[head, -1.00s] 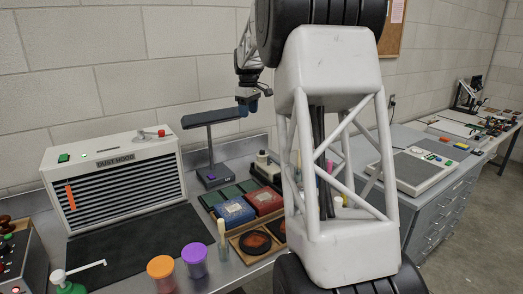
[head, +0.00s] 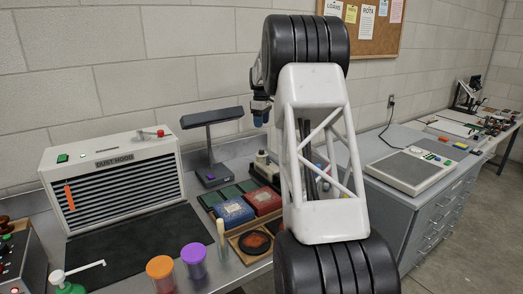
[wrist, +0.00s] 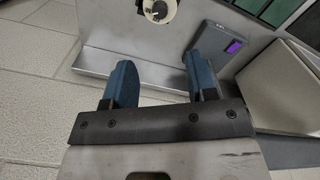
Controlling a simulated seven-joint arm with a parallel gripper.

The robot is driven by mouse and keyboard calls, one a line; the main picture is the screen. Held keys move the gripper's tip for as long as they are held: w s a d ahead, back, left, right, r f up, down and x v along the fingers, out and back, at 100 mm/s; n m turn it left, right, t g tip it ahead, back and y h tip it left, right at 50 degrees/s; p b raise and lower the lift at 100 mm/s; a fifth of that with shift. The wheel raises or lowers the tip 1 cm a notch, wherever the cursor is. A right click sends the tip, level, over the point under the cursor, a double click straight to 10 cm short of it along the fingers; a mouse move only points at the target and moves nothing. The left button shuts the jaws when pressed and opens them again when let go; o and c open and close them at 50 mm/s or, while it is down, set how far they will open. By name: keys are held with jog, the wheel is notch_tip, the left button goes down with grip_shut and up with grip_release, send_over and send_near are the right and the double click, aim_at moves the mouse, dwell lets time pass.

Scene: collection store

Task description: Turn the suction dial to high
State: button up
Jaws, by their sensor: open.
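The dust hood (head: 115,166) stands against the wall at the left of the bench in the head view. A small red knob (head: 161,133) sits at the right end of its top; I cannot read any marks, or tell for sure that this is the suction dial. My gripper (head: 260,117) is above the bench, right of the hood and beside the lamp head. In the wrist view its blue fingers (wrist: 160,65) are apart with nothing between them.
A black desk lamp (head: 211,115) stands between hood and gripper; its base (wrist: 213,52) shows in the wrist view. Blue and red boxes (head: 235,211), an orange-lidded jar (head: 160,268) and a purple-lidded jar (head: 195,260) stand in front. The dark mat (head: 135,245) before the hood is mostly clear.

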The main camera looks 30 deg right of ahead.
send_over(261, 152)
jog(key=f, duration=0.3)
jog(key=w+f, duration=0.1)
jog(key=f, duration=0.1)
jog(key=shift+d+f, duration=0.3)
jog(key=shift+d, duration=0.1)
jog(key=shift+f, duration=0.15)
jog(key=shift+f, duration=3.75)
jog(key=shift+c, duration=0.2)
jog(key=c, duration=0.9)
